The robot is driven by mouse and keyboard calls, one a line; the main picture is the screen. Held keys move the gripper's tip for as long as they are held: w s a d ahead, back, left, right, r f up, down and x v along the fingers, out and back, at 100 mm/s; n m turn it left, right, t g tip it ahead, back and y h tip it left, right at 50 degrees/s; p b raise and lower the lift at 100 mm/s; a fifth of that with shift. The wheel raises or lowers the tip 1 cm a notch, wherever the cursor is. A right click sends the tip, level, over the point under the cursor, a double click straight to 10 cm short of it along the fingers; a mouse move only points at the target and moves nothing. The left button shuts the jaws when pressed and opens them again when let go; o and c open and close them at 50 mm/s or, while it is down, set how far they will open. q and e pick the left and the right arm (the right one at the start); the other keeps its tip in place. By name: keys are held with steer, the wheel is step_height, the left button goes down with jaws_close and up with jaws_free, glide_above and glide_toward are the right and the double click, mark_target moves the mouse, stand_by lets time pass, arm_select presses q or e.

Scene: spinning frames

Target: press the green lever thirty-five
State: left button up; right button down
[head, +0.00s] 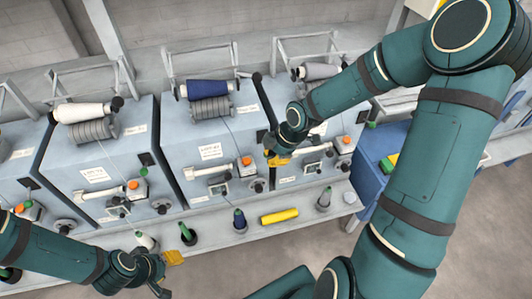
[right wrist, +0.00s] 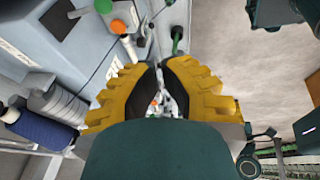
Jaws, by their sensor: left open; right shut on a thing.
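Pale blue-grey machines stand in a row in the head view; their small labels are not legible to me. A green lever knob (head: 143,171) stands beside an orange button (head: 133,185) on the machine with the white spool. Another green knob (head: 371,124) is on the right machine. My right gripper (head: 272,157), with yellow fingers, is at the right front of the blue-spool machine (head: 215,135). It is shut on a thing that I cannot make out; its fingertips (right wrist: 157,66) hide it. My left gripper (head: 170,259) is open at the shelf's front edge.
A shelf (head: 290,196) in front of the machines holds a yellow cylinder (head: 279,216), a dark blue bobbin (head: 239,220), a green-tipped bobbin (head: 187,233) and a grey one (head: 324,198). A blue bin (head: 375,160) stands at right. Open floor lies in front.

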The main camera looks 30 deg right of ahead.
steer(key=shift+s+d+r, duration=0.1)
steer(key=shift+s+r, duration=0.6)
steer(key=shift+s, duration=0.25)
steer(key=s+a+f+m+b, duration=0.4)
steer(key=a+f+m, duration=0.4)
steer(key=f, duration=0.4)
steer(key=s+a+f+m+g+y+b, duration=0.1)
steer(key=s+a+f+m+b, duration=0.3)
steer(key=a+f+m, duration=0.5)
step_height(320, 180, down, 4)
steer(key=shift+s+f+m+b, duration=0.2)
steer(key=shift+s+m+b, duration=0.1)
steer(key=shift+b, duration=0.3)
